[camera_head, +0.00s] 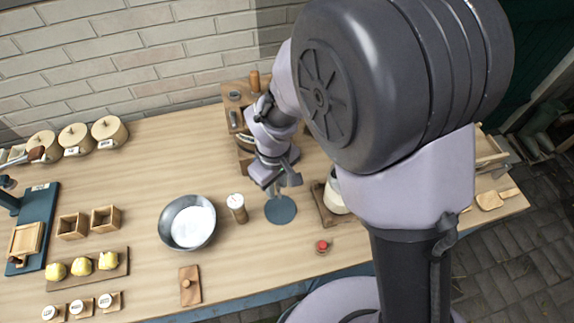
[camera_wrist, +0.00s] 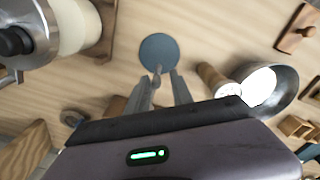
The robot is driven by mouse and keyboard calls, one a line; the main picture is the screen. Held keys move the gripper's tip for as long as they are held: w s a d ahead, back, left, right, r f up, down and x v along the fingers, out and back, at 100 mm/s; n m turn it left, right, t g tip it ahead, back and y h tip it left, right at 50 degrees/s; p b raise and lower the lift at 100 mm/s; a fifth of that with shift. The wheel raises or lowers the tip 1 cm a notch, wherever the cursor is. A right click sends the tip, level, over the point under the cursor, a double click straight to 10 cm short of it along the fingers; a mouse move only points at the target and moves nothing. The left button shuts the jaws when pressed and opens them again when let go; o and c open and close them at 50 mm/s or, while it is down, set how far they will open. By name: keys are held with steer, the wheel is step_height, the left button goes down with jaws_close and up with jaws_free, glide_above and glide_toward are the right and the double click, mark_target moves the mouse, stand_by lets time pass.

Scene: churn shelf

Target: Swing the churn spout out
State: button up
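The churn (camera_wrist: 75,25) is a cream vessel with a metal lid and black knob on a wooden board, at the top left of the wrist view. In the head view its cream body (camera_head: 334,197) is mostly hidden behind my arm. My gripper (camera_wrist: 164,75) points down beside the churn, over the round blue mat (camera_wrist: 158,52). The fingers are apart. A small brownish piece (camera_wrist: 158,70) shows between or just beyond the tips; I cannot tell whether it is the spout or whether a finger touches it. My gripper also shows in the head view (camera_head: 279,186).
A red-topped item (camera_head: 322,247) lies near the front edge. A wooden rack (camera_head: 236,100) stands behind my wrist. Bare tabletop lies in front of the mat.

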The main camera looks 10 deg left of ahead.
mark_target(278, 184)
step_height(278, 184, up, 7)
steer(key=p, duration=0.5)
steer(key=shift+f, duration=0.1)
steer(key=shift+w+d+r, duration=0.15)
steer(key=shift+d+r, duration=0.05)
steer(key=s+d+r+m+t+y+b, duration=0.1)
steer(key=d+r+m+t+b, duration=0.1)
steer(key=d+r+m+b, duration=0.4)
steer(key=s+d+r+m+t+y+b, duration=0.1)
steer(key=s+d+r+m+b, duration=0.2)
steer(key=d, duration=0.5)
steer(key=s+d+m+t+b, duration=0.2)
steer(key=s+d+m+b, duration=0.2)
steer(key=s+d+m, duration=0.1)
steer(key=shift+s+d+f+m+t, duration=0.15)
steer(key=shift+s+d+m+t, duration=0.25)
steer(key=shift+m, duration=0.4)
